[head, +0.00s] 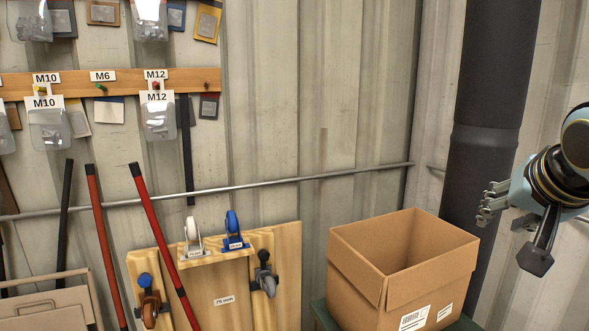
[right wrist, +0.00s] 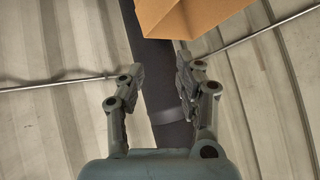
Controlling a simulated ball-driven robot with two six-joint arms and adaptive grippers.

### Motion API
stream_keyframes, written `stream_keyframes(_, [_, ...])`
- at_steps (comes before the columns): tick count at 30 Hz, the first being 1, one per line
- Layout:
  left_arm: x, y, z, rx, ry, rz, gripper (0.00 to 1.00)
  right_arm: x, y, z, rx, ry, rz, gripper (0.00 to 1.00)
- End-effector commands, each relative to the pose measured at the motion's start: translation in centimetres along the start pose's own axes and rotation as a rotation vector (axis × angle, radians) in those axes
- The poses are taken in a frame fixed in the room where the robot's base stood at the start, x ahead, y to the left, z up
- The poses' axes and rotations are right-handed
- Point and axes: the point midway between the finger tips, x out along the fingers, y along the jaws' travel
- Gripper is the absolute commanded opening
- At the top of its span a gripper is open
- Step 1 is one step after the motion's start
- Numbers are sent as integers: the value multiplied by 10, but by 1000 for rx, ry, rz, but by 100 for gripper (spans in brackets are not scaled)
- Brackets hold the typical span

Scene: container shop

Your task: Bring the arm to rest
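My right gripper (head: 506,212) is raised at the right edge of the head view, to the right of the cardboard box and beside the dark pipe. In the right wrist view my right gripper (right wrist: 160,75) has its two fingers spread apart with nothing between them. It is open and empty. My left arm and left gripper are not in view.
An open cardboard box (head: 365,269) stands on a green surface (head: 320,309). A thick dark pipe (head: 492,100) rises behind it. A wooden board (head: 288,270) with casters leans left of the box. Packets hang from a rail (head: 130,82). The upper middle wall is bare.

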Motion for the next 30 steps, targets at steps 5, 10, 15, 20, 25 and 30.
stream_keyframes(5, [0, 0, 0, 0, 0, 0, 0, -8, 54, 128, -268, -196, 29, 35])
stream_keyframes(10, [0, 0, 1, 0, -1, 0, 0, -32, 90, 202, -443, -325, 22, 35])
stream_keyframes(15, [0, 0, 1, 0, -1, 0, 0, -60, 117, 255, -573, -432, 3, 35])
stream_keyframes(20, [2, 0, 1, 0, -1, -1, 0, -82, 139, 295, -673, -517, -19, 35])
stream_keyframes(25, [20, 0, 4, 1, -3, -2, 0, -22, 152, 332, -662, -530, -9, 35])
stream_keyframes(30, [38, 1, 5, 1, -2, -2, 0, 33, 173, 380, -656, -555, 1, 35])
